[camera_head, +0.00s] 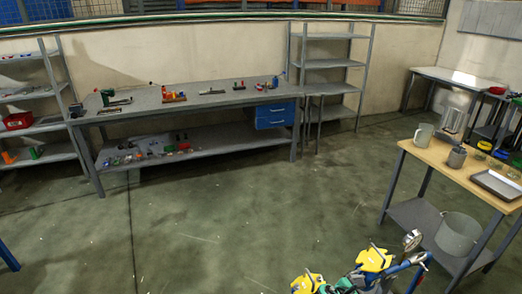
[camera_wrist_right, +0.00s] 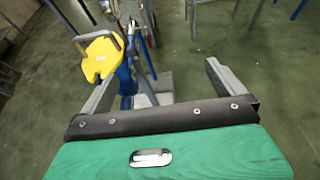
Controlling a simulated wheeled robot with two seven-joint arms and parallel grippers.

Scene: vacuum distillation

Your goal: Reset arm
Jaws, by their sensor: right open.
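My right gripper (camera_wrist_right: 162,74) shows in the right wrist view with its two grey fingers spread wide apart and nothing gripped between them. Its green body and dark bar fill the bottom of that view. Beyond the fingers stands equipment with a yellow handle-like part (camera_wrist_right: 100,58) and a blue upright part (camera_wrist_right: 126,78). Yellow-topped blue equipment (camera_head: 372,260) with a round gauge (camera_head: 412,240) also shows at the bottom of the head view. My left gripper is out of sight.
A wooden-topped table (camera_head: 445,165) at the right carries a grey mug (camera_head: 423,134), a metal tray (camera_head: 497,184) and jars. A bucket (camera_head: 458,234) stands on its lower shelf. A long workbench (camera_head: 190,106) and shelves (camera_head: 330,64) line the back wall. The middle floor is clear.

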